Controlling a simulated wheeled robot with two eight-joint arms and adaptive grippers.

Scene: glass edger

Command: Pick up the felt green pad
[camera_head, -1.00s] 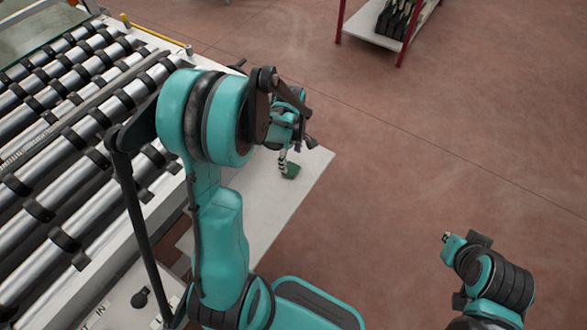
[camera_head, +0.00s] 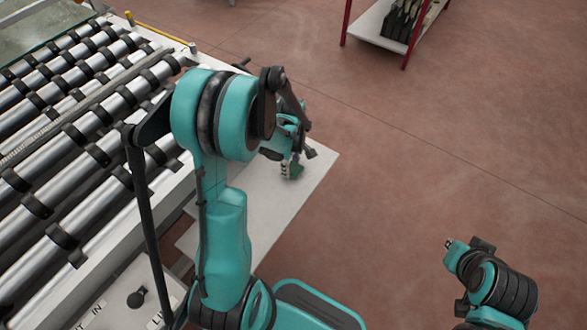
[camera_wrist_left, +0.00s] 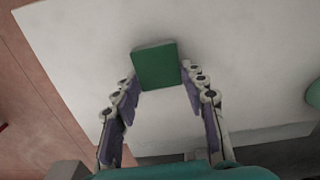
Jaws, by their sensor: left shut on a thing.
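The green felt pad (camera_wrist_left: 157,66) is a small dark green block at the tips of my left gripper (camera_wrist_left: 159,80), over the white board. The two fingers are on either side of the pad, shut on it. In the head view the pad (camera_head: 294,171) shows beside the fingers of my left gripper (camera_head: 287,169), partly hidden by them. I cannot tell whether the pad still touches the board. Of my right arm only some links show at the lower right; its gripper is out of view.
The white board (camera_head: 265,205) sticks out beside the roller conveyor (camera_head: 75,130). A red-framed rack (camera_head: 375,25) stands at the far right. Open brown floor (camera_head: 430,140) lies beyond the board. A green rounded thing (camera_wrist_left: 314,93) shows at the wrist view's right edge.

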